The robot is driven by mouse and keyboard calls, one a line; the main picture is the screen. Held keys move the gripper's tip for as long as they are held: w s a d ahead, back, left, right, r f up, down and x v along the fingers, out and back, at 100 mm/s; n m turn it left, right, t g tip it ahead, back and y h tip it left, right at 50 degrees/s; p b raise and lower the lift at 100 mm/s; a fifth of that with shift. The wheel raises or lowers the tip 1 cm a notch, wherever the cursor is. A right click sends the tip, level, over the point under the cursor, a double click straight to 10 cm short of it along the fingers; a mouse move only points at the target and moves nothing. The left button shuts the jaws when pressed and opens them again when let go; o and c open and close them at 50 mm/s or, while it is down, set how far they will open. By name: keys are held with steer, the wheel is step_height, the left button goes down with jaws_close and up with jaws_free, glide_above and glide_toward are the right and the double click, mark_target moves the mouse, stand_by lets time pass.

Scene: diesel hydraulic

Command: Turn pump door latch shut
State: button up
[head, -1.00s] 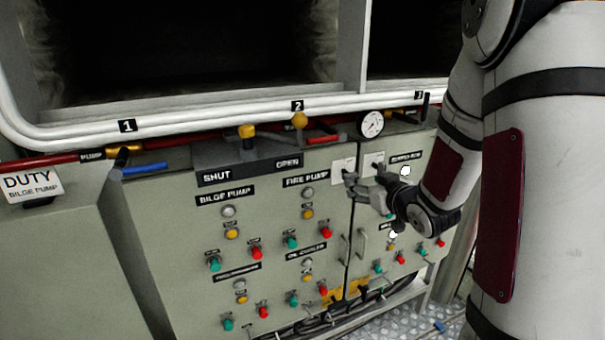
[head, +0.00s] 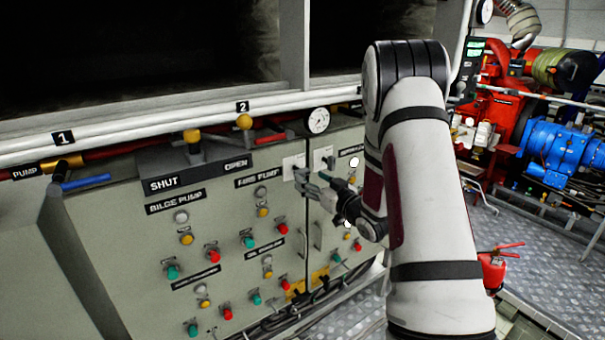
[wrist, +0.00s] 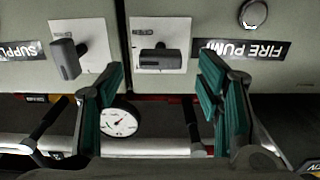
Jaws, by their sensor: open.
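In the wrist view, a dark latch handle (wrist: 160,58) lies horizontal on a white plate beside the FIRE PUMP label. A second dark latch (wrist: 68,58) stands nearly upright, slightly tilted, on the plate across the door seam, beside the SUPPLY label. My gripper (wrist: 160,90) is open and empty; its green-padded fingers flank the view of the horizontal latch. I see no contact with it. In the head view my gripper (head: 312,183) is in front of the cabinet near the two white plates (head: 293,165); the handles are too small to make out there.
The grey cabinet front (head: 130,250) carries coloured buttons and lamps. A pressure gauge (head: 318,120), a SHUT/OPEN ledge (head: 200,170) and pipes run along its top. A red extinguisher (head: 493,268) and red and blue machinery (head: 557,148) stand right, beyond a stretch of floor.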

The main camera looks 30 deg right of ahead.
mark_target(305, 174)
steer(key=shift+w+a, duration=0.1)
steer(key=shift+w, duration=2.65)
steer(key=shift+c, duration=0.6)
steer(key=c, duration=1.1)
